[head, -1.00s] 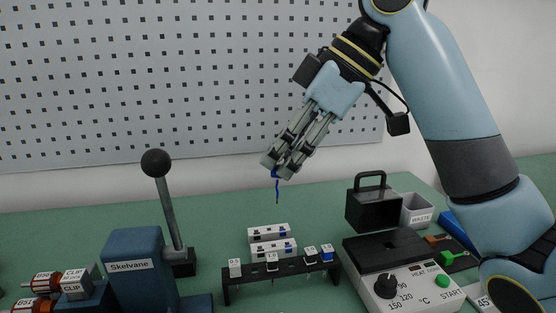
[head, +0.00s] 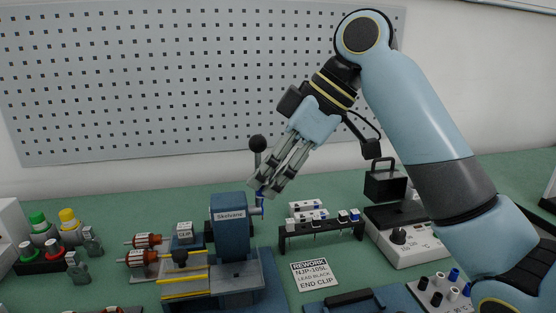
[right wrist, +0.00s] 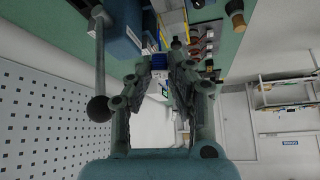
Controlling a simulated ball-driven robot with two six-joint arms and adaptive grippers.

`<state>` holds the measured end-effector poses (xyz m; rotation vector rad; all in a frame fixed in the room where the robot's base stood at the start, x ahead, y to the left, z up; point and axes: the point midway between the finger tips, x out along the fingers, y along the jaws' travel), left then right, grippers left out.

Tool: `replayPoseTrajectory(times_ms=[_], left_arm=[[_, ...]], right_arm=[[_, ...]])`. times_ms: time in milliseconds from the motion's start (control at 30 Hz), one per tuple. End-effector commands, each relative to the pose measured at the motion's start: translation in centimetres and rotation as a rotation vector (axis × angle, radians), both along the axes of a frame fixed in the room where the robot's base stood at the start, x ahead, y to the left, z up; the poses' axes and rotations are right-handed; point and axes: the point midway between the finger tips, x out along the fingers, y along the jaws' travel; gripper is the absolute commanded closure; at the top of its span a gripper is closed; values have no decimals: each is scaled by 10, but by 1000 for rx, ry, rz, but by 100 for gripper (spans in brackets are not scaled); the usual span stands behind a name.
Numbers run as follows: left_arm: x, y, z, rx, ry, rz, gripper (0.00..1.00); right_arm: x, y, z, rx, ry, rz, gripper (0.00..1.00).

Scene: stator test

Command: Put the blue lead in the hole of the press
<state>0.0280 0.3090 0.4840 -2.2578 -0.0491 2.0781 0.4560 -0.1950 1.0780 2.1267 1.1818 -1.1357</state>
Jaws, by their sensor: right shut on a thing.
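My right gripper (head: 264,190) is shut on the blue lead (head: 261,201), which hangs below its fingertips in the head view. The blue press (head: 230,228), labelled Skelvane, stands just left of and below the fingertips, with its black-knobbed lever (head: 257,144) behind. In the head view the lead overlaps the upper right side of the press; I cannot tell if they touch. The right wrist view shows the fingers (right wrist: 167,76) closed in, with the press body (right wrist: 118,28) beyond to the left. I cannot make out the hole of the press. My left gripper is not in view.
A black rack (head: 322,236) with several small connectors stands right of the press. A rework card (head: 314,275) lies in front of it. A heater (head: 405,243) with a dial is farther right. Copper-coloured coils and coloured caps are at the left.

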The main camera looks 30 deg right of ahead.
Motion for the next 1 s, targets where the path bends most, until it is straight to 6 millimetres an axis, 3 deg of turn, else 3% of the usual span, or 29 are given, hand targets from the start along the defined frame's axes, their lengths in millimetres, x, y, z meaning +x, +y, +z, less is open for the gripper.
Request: replayPoseTrajectory(times_ms=[367, 700, 1000], left_arm=[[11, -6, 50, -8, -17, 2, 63], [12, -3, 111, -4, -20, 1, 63], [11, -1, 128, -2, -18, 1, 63]], right_arm=[[20, 13, -8, 9, 2, 79, 100], [25, 37, -39, -8, 8, 213, 100], [19, 50, -62, -23, 8, 283, 100]])
